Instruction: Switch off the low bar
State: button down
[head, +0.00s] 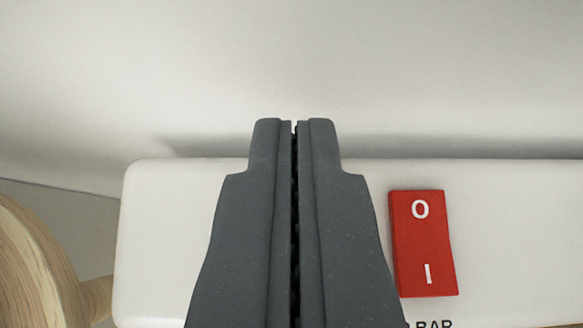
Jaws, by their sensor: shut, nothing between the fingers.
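A white power bar (168,245) with rounded corners runs across the lower part of the head view. A red rocker switch (424,250) is set in it, marked O at its upper end and I at its lower end. I cannot tell surely which end is pressed in. Below the switch is a partly cut-off label (434,324) reading "BAR". My grey gripper (294,124) is shut and empty. The fingers hide part of the bar.
A pale wall or panel (290,60) fills the upper view behind the bar. A round wooden object (35,270) stands at the lower left, close to the bar's left end. The bar's face right of the switch is clear.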

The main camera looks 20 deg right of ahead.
jog(key=s+a+r+p, duration=0.2)
jog(key=s+r, duration=0.3)
jog(key=r, duration=0.4)
jog(key=shift+s+r, duration=0.2)
jog(key=shift+s, duration=0.15)
jog(key=a+r+n+t+y, duration=0.1)
jog(key=a+r+t+y, duration=0.1)
jog(key=r, duration=1.7)
jog(key=a+r+n+t+y, duration=0.1)
jog(key=a+r+y, duration=0.1)
jog(key=r, duration=1.7)
jog(key=s+d+r+t, duration=0.1)
jog(key=s+d+r, duration=0.1)
jog(key=s+r, duration=0.8)
jog(key=s+d+r+n+t, duration=0.1)
jog(key=s+d+r, duration=0.1)
jog(key=s+r, duration=0.9)
notch_tip(320, 180, up, 8)
jog(key=shift+d+f+n+t+h, duration=0.1)
jog(key=shift+d+n+t+h, duration=0.1)
jog(key=shift+n+t+h, duration=0.15)
jog(key=shift+s, duration=0.2)
